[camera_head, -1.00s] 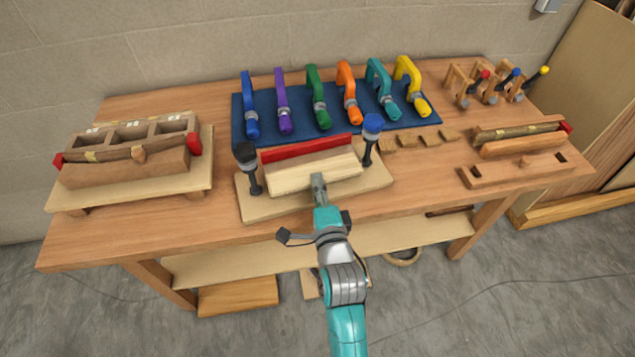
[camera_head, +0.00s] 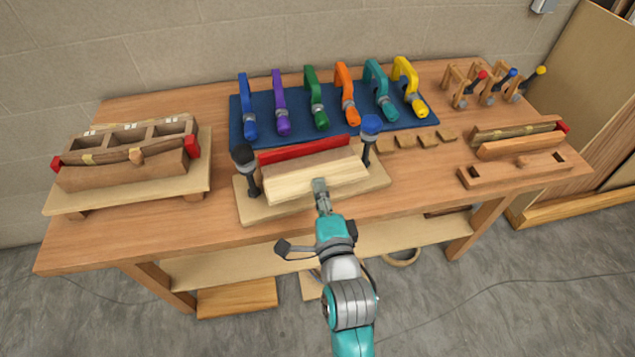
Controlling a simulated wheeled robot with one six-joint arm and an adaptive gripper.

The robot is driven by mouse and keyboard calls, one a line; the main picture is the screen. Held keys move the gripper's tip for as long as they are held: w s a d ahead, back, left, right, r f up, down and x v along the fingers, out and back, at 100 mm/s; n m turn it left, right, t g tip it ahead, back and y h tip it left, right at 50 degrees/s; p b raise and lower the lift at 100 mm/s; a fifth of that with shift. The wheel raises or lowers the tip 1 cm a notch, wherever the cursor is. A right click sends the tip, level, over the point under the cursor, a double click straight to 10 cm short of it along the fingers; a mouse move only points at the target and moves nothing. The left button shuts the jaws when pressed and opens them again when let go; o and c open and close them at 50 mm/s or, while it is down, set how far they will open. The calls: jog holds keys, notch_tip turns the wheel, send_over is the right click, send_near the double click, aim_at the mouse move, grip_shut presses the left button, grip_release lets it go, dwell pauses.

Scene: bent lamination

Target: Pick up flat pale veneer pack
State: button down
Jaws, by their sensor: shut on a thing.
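The flat pale veneer pack (camera_head: 290,185) lies across the middle of a pale base board (camera_head: 245,210), in front of a red strip (camera_head: 303,150). A black-knobbed post (camera_head: 245,165) stands at its left end and a blue-knobbed post (camera_head: 371,130) at its right end. My gripper (camera_head: 320,187) is at the pack's front edge, a little right of its middle, and is shut on it. The fingertips partly cover that edge. I cannot tell whether the pack is clear of what lies under it.
Several coloured clamps lie on a blue mat (camera_head: 290,140) behind. A wooden form with red ends (camera_head: 125,165) stands on a board at left. Small wood blocks (camera_head: 428,141) and another form (camera_head: 520,140) are at right. Bare tabletop shows at front left.

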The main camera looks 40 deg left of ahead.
jog(key=s+d+r, duration=0.3)
jog(key=s+d, duration=0.3)
jog(key=d, duration=0.1)
jog(key=shift+s+d+r, duration=0.2)
jog(key=shift+d+r, duration=0.05)
jog(key=shift+r, duration=0.05)
dwell(0.5)
